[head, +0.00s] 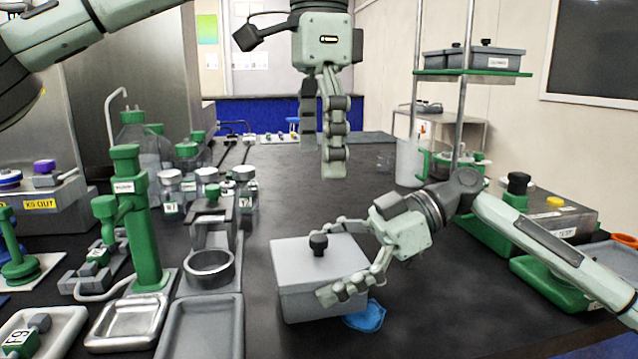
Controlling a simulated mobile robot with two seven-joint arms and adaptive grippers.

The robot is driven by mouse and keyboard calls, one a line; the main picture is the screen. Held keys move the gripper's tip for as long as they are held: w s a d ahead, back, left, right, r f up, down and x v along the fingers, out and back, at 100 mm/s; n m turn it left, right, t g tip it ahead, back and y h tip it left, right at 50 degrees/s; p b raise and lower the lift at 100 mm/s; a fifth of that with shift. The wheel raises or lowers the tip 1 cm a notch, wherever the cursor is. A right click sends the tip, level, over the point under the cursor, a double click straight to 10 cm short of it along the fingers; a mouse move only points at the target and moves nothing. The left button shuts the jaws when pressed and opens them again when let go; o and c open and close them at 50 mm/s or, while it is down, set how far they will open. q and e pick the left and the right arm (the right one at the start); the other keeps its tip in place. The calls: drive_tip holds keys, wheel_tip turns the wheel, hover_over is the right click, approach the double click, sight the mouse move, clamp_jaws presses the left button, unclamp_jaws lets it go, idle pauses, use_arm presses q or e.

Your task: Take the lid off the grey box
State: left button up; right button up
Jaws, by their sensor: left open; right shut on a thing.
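The grey box (300,306) stands on the dark bench at the front middle. Its grey lid (296,262) sits on top, with a black knob (318,243) standing up from it. My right gripper (335,262) reaches in from the right and is shut on the lid, one finger behind near the knob and the other along the front edge. The fingers hide the lid's right part, and I see no clear gap between lid and box. My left gripper (324,150) is open and empty, pointing down above the bench behind the box.
A blue crumpled item (367,317) lies by the box's right front corner. A green stand (146,230), a metal ring holder (210,264) and trays (202,330) crowd the left. Green-based equipment (548,283) and a rod stand (462,110) are on the right. Bench behind the box is clear.

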sight(319, 237)
use_arm(q)
wheel_tip(319, 237, down, 11)
drive_tip(key=shift+f, duration=0.2)
drive_tip(key=shift+c, duration=0.2)
drive_tip(key=c, duration=1.5)
drive_tip(key=shift+a+f, duration=0.1)
drive_tip(key=shift+f, duration=0.1)
clamp_jaws()
use_arm(e)
drive_tip(key=shift+s+r, duration=0.1)
drive_tip(key=shift+r, duration=0.05)
use_arm(q)
drive_tip(key=shift+r, duration=0.15)
drive_tip(key=shift+w+r, duration=0.1)
drive_tip(key=shift+r, duration=0.15)
